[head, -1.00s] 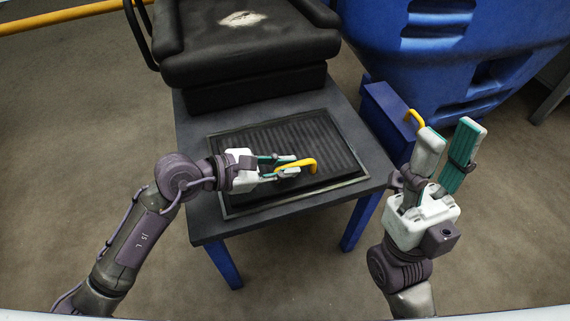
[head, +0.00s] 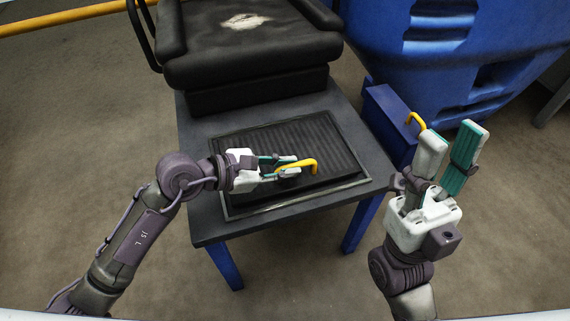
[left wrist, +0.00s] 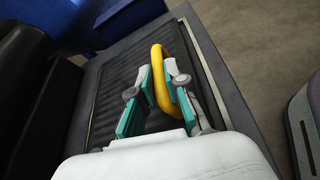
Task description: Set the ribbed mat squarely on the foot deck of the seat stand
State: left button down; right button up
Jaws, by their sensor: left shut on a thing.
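The black ribbed mat (head: 315,139) lies over the framed area of the dark foot deck (head: 212,228), in front of the black seat (head: 245,62). Its yellow handle (head: 313,164) stands up from it. My left gripper (head: 286,166) is shut on that handle; in the left wrist view the handle (left wrist: 159,62) passes between the fingers. A strip of the deck frame shows along the mat's front edge, and the mat looks slightly raised or offset there; I cannot tell which. My right gripper (head: 453,139) is open and empty, right of the deck, fingers pointing up.
A blue block (head: 388,112) adjoins the deck's right side. A yellow hook-shaped piece (head: 416,119) shows behind my right gripper. A large blue container (head: 380,50) stands at the back right. A yellow rail (head: 70,17) crosses the back left. Floor is clear at the front.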

dwell(0.6)
pick_arm(q)
jog(key=c, duration=1.1)
grip_release()
jog(key=shift+f, duration=0.1)
jog(key=shift+a, duration=0.1)
jog(key=v, duration=1.2)
